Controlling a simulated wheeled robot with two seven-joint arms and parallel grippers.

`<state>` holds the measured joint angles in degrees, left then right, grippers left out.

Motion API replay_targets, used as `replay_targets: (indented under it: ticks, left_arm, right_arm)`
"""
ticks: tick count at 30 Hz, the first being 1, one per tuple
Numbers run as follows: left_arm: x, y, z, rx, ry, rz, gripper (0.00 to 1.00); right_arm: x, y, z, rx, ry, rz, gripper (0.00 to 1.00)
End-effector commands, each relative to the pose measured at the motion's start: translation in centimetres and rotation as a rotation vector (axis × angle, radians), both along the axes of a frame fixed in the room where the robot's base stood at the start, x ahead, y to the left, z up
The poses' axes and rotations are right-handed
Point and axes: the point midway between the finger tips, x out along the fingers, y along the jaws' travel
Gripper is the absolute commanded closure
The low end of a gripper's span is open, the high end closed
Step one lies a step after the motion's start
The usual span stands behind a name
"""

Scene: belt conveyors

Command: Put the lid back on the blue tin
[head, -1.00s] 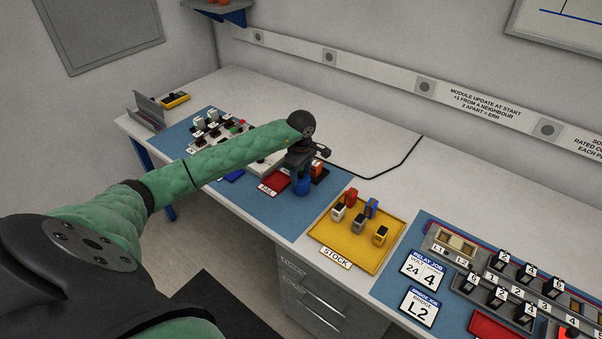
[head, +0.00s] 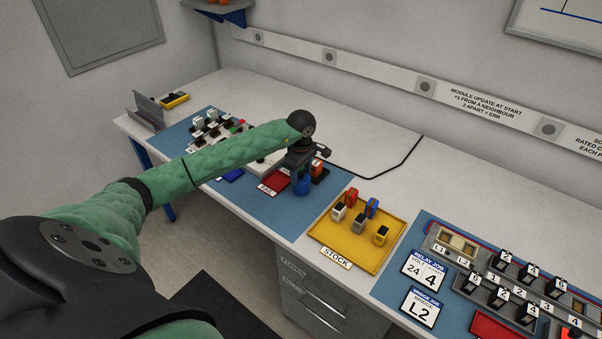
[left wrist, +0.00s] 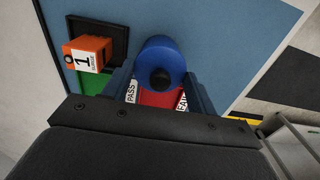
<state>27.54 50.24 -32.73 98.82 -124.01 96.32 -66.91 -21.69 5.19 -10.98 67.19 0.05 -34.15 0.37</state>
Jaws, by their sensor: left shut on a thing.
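My left gripper (head: 302,176) points down over the blue mat, with its fingers on either side of a round blue lid (left wrist: 160,54) with a black knob (left wrist: 160,79). It is shut on the lid. In the head view, the blue tin (head: 302,187) shows as a blue cylinder under the gripper at the mat's front part. The gripper hides its top, so I cannot tell whether the lid sits flush on it. My right gripper is out of view.
A red tray (head: 274,183) lies left of the tin, and an orange module (left wrist: 86,54) marked 1 stands on a black base close by. A yellow stock tray (head: 330,238) with several modules is to the right.

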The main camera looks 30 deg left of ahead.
Motion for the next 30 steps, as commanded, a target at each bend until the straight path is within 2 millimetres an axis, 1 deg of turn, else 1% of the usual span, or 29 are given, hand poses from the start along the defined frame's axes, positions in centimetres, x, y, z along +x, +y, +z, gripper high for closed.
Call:
replay_targets:
  ticks: [19,30]
  left_arm:
    - [-0.01,-0.03,-0.15,0.000,0.000,0.000,0.64]
    - [-0.02,-0.03,-0.08,0.000,0.000,0.000,0.64]
  right_arm:
    - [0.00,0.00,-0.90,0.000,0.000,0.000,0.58]
    - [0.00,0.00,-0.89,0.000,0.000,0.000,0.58]
